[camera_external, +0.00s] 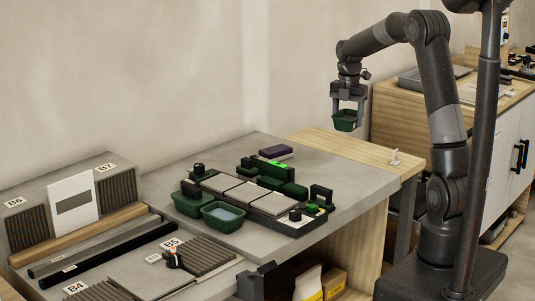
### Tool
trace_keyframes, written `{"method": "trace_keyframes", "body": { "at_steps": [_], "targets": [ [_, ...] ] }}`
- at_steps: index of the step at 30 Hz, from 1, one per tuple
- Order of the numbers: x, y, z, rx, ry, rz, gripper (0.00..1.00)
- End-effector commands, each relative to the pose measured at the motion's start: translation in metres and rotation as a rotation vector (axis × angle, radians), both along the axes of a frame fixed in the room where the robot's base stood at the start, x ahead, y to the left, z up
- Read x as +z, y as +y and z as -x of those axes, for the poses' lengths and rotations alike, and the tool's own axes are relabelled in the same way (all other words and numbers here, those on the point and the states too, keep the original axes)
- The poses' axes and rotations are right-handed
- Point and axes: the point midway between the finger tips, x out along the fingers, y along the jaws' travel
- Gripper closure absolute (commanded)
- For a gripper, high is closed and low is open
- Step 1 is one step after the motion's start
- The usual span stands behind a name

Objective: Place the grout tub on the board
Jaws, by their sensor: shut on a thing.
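My gripper (348,108) is shut on a small dark green tub (345,122), held upright in the air by its rim. The tub is above and to the right of the grey worktop, over the pale wood surface as seen here. A dark board (277,224) lies on the worktop, below and left of the tub. It bears a row of light grey tiles (248,193), green blocks and black knobs. The inside of the held tub is mostly hidden.
Two green tubs (188,207) stand at the board's left end, one holding something pale blue. A dark purple block (275,151) lies behind the board. Labelled racks and bars (110,240) fill the left. The worktop's right part (350,180) is clear.

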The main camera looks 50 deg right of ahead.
Motion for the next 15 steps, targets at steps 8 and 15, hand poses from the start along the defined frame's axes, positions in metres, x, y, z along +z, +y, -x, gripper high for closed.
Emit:
{"method": "trace_keyframes", "body": {
  "at_steps": [8,15],
  "targets": [
    [-0.001,-0.067,0.021,-0.184,0.002,0.003,0.68],
    [-0.022,-0.05,-0.003,-0.195,0.005,0.003,0.68]
  ]
}}
